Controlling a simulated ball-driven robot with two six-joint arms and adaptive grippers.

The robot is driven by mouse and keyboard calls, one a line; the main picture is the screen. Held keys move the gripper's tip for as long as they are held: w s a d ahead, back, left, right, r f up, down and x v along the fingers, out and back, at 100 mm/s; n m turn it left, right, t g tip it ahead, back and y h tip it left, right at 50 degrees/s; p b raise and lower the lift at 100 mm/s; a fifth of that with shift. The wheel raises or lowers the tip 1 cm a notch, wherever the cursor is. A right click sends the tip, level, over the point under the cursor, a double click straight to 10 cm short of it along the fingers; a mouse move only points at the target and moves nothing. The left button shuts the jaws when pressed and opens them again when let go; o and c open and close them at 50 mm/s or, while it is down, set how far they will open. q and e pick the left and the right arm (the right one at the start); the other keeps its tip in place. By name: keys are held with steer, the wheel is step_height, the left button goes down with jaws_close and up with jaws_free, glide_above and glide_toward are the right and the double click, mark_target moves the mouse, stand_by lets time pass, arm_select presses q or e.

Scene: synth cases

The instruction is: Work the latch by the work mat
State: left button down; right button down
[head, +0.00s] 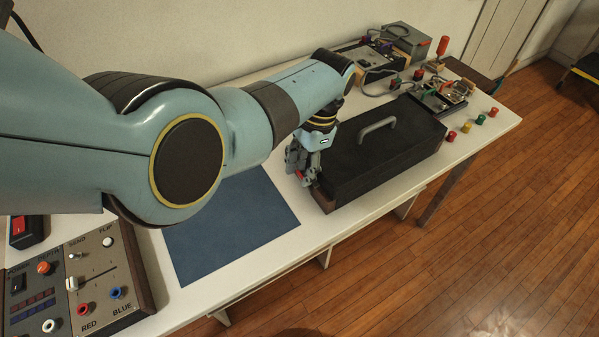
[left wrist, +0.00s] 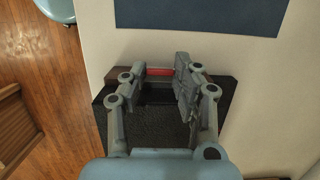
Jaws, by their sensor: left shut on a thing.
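A long black case (head: 375,158) with a grey handle (head: 378,125) on its lid lies on the white table beside the blue work mat (head: 230,230). Its end facing the mat carries a red latch (left wrist: 159,72), seen between my fingers in the left wrist view. My left gripper (head: 305,182) is at that end of the case, its fingers pointing down and shut on the red latch. The fingers hide most of the latch in the head view. The lid looks closed. The work mat also shows in the left wrist view (left wrist: 200,15). My right gripper is not in view.
A control panel (head: 95,275) with knobs and switches stands at the near left. Beyond the case are a grey box (head: 411,42), a red-handled tool (head: 442,46), a metal fixture (head: 445,93) and several small coloured pieces. The mat is bare.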

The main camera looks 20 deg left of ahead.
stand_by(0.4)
arm_select(q)
steer(key=c, duration=1.1)
jaws_free()
steer(key=shift+d, duration=0.1)
steer(key=shift+o, duration=0.5)
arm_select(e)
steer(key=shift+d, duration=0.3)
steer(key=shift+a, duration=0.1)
